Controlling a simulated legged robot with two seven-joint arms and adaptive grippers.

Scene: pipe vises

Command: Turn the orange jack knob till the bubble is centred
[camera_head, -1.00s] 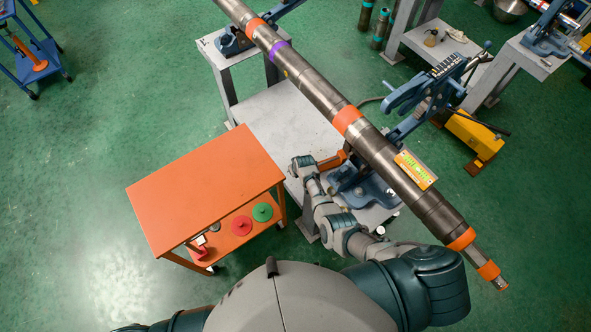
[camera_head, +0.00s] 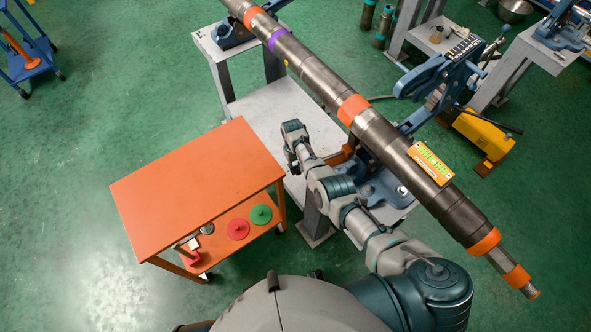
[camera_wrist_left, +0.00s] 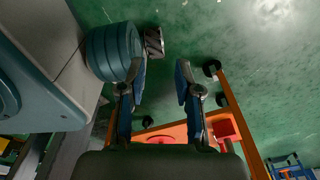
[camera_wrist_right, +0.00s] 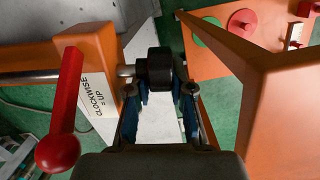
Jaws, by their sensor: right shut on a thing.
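The orange jack (camera_head: 341,155) is partly hidden under the pipe (camera_head: 325,85) in the head view. In the right wrist view its orange body (camera_wrist_right: 85,60) bears a label reading "CLOCKWISE = UP". A red lever with a ball end (camera_wrist_right: 66,115) stands in front of it. My right gripper (camera_wrist_right: 160,88) is shut on the black jack knob (camera_wrist_right: 153,66), which sits on a short metal shaft. The yellow-green level (camera_head: 430,163) lies on the pipe; its bubble is too small to read. My left gripper (camera_wrist_left: 160,84) is open and empty over the floor.
An orange cart (camera_head: 195,185) stands left of the right arm, with red (camera_head: 238,229) and green (camera_head: 261,214) discs on its lower shelf. A blue vise (camera_head: 440,80) stands beside the pipe. A yellow unit (camera_head: 483,140) is on the floor to the right.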

